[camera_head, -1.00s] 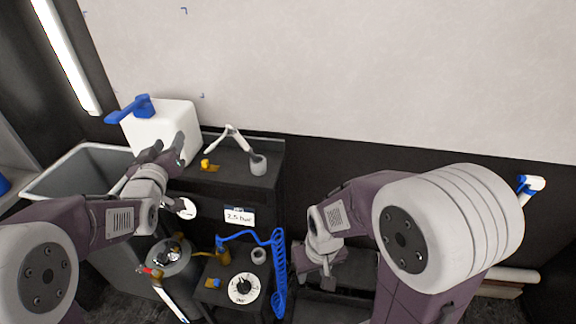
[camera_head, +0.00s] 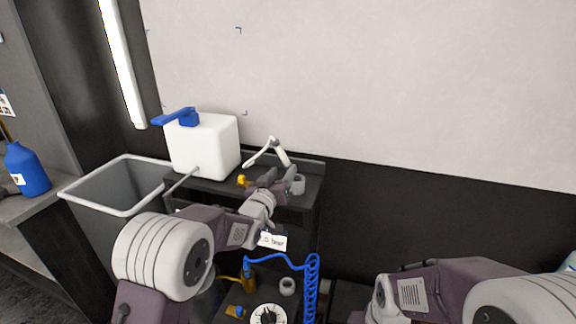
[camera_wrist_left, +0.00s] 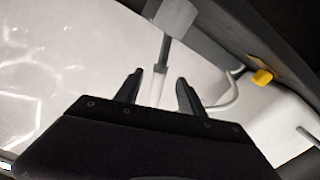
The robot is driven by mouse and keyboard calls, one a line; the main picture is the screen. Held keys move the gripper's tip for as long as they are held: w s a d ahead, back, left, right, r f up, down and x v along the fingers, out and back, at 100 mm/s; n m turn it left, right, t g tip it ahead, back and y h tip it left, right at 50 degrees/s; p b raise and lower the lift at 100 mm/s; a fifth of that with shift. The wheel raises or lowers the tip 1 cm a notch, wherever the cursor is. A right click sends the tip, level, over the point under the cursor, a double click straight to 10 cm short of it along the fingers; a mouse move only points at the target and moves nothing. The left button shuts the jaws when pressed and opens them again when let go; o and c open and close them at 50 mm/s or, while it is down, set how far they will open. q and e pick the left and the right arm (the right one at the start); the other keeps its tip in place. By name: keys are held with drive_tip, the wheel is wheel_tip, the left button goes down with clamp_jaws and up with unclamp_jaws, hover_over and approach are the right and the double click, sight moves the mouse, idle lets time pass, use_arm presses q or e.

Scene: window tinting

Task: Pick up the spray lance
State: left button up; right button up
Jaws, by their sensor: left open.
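The spray lance (camera_head: 268,149) is a thin white bent piece on top of the black cart, with one end at a grey ring holder (camera_head: 298,185). My left gripper (camera_head: 274,182) is open just in front of the lance and partly covers the area beside the holder. In the left wrist view my open left gripper (camera_wrist_left: 159,80) has a pale rod with a grey upper section, which looks like the lance (camera_wrist_left: 163,60), between its two fingers. I cannot tell whether the fingers touch it. My right gripper is out of the picture.
A grey bin (camera_head: 110,185) is further left. A blue coiled hose (camera_head: 311,285) hangs in front.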

sight(286, 165)
use_arm(q)
drive_tip(key=p+x, duration=0.1)
drive_tip(key=x, duration=0.4)
drive_tip(key=shift+w+r, duration=0.15)
drive_tip(key=shift+w, duration=0.05)
drive_tip(key=shift+r, duration=0.1)
clamp_jaws()
